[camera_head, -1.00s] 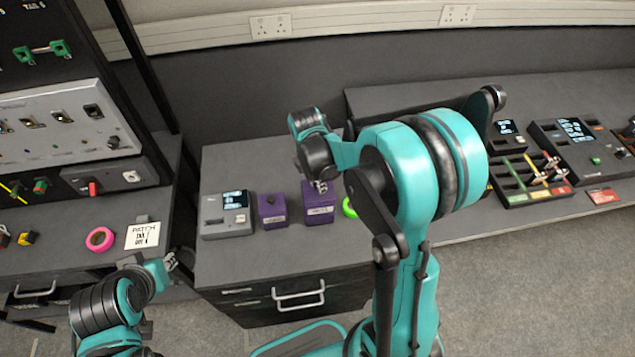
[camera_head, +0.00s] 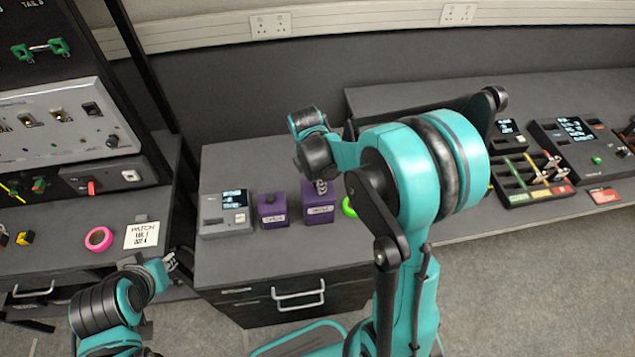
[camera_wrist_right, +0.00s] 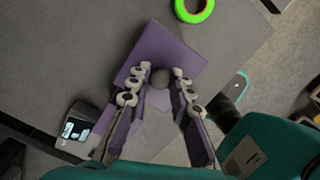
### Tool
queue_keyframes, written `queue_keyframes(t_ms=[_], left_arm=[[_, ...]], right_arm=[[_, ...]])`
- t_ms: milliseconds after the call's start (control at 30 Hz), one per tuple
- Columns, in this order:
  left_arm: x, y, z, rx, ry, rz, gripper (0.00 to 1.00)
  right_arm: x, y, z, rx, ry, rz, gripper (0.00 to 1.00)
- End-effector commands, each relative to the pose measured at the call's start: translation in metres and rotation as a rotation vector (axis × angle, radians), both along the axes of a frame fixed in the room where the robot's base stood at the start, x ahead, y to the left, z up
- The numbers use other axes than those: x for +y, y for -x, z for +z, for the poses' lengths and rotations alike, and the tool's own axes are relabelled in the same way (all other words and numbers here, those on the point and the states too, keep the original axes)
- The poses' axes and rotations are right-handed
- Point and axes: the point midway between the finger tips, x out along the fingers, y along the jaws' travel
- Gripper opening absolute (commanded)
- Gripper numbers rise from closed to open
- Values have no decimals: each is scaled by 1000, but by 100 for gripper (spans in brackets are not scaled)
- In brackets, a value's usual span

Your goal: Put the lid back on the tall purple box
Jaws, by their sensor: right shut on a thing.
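The tall purple box (camera_head: 319,213) with a pale front label stands on the grey cabinet top. My right gripper (camera_head: 321,187) is over it, pointing down. In the right wrist view its fingers (camera_wrist_right: 160,84) are shut around a dark round knob (camera_wrist_right: 159,78) on the square purple lid (camera_wrist_right: 178,52). The lid hides the box's opening, and I cannot tell whether it touches the rim. A shorter purple box (camera_head: 272,212) with a knob on top stands to the left. My left gripper (camera_head: 172,262) is low at the left, away from the boxes, too small to read.
A grey device with a screen (camera_head: 224,213) stands left of the boxes. A green ring (camera_head: 348,207) lies close on the right, partly behind my arm. A pink ring (camera_head: 99,238) and a paper note (camera_head: 141,235) lie on the left bench. The cabinet top's front is clear.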

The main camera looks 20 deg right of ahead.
Motion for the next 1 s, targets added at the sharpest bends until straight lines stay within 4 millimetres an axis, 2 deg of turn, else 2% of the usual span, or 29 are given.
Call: queue_keyframes(t_ms=[233,267,333,367,567,633,667,1000], left_arm=[[0,0,0,0,0,0,27],[0,0,0,0,0,0,27],[0,0,0,0,0,0,27],[0,0,0,0,0,0,27],[0,0,0,0,0,0,27],[0,0,0,0,0,0,27],[0,0,0,0,0,0,27],[0,0,1,0,0,0,27]], right_arm=[[0,0,0,0,0,0,0],[0,0,0,0,0,0,23],[0,0,0,0,0,0,42],[0,0,0,0,0,0,45],[0,0,0,0,0,0,45],[0,0,0,0,0,0,60],[0,0,0,0,0,0,65],[0,0,1,0,0,0,65]])
